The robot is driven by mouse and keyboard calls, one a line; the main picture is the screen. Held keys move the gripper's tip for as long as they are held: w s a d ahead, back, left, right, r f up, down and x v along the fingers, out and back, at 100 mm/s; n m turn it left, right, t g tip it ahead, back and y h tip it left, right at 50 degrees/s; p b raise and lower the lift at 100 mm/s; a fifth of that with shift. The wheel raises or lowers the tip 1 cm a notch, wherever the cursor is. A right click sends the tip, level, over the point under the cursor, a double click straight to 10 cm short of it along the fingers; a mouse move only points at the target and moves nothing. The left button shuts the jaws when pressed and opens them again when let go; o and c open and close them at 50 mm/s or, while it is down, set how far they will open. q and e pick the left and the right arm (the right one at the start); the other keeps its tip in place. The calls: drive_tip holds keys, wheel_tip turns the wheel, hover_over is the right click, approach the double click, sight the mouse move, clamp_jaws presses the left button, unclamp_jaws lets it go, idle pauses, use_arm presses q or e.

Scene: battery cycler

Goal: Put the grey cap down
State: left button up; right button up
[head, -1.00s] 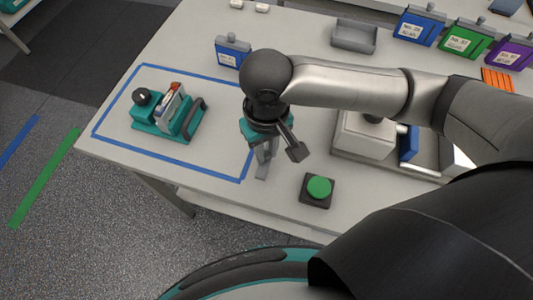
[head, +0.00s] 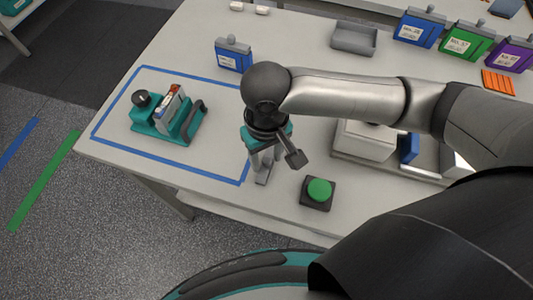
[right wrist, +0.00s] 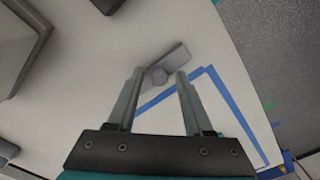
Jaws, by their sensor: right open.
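The grey cap (right wrist: 168,64) lies on the pale tabletop in the right wrist view, a flat bar with a rounded knob. In the head view the cap (head: 262,179) shows just right of the blue tape outline's near right corner, partly hidden by my gripper. My right gripper (head: 265,166) points down over it, fingers apart. In the right wrist view the open fingertips of the gripper (right wrist: 160,73) frame the knob, with no clear grip on it. My left gripper is not in view.
The blue tape outline (head: 165,159) surrounds a teal fixture (head: 150,127) holding a small case. A green button (head: 318,190) on a dark base stands right of the cap. A blue box (head: 233,60), a grey tray (head: 354,40) and a larger device (head: 364,142) stand farther back.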

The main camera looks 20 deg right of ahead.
sight(266, 160)
drive_tip(key=shift+r, duration=0.1)
wheel_tip(266, 160, up, 12)
drive_tip(key=p, duration=0.3)
drive_tip(key=shift+p, duration=0.4)
